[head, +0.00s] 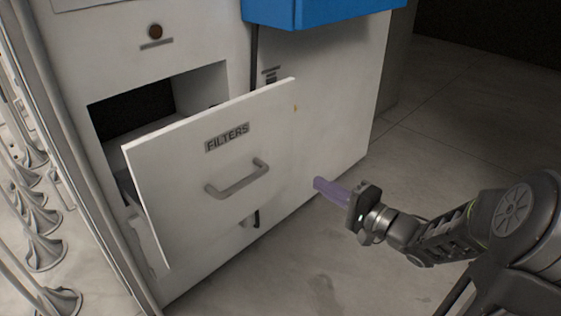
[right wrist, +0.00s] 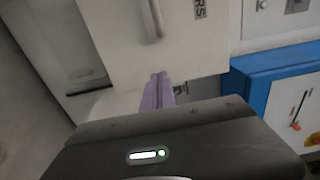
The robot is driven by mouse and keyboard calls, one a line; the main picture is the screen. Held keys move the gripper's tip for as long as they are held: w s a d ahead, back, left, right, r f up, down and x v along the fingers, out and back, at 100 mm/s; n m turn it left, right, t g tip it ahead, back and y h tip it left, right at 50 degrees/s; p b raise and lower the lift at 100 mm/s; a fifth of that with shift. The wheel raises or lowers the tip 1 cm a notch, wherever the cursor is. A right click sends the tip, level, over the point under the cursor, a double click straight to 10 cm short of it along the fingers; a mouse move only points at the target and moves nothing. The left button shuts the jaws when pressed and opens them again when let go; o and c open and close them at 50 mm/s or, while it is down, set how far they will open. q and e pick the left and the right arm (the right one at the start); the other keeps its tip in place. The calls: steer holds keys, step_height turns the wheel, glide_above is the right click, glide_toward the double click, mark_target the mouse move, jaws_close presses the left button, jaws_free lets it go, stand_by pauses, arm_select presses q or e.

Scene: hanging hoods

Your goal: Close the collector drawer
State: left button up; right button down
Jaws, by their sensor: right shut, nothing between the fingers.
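The collector drawer (head: 170,190) is pulled out of the white cabinet, with its opening showing dark behind the front panel. Its white front carries a "FILTERS" label and a grey bar handle (head: 238,180). In the right wrist view the drawer front (right wrist: 195,50) fills the upper middle, with the handle (right wrist: 154,18) at the top. My right gripper (head: 318,184) has purple fingers held together with nothing between them. It is just right of the drawer front's lower right side; whether it touches the panel I cannot tell. My left gripper is not in view.
A blue box (head: 320,10) is mounted on the cabinet (head: 335,90) above and right of the drawer. Several grey funnel-shaped hoods (head: 45,250) are at the far left beside a frame post. The concrete floor (head: 440,150) right of the cabinet is clear.

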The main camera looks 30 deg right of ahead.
steer(key=shift+w, duration=0.1)
steer(key=b, duration=0.5)
glide_toward(272, 155)
steer(key=x, duration=0.5)
steer(key=shift+w+a+f, duration=0.2)
steer(key=shift+w, duration=0.05)
steer(key=shift+w+a+r, duration=0.15)
steer(key=shift+w, duration=0.45)
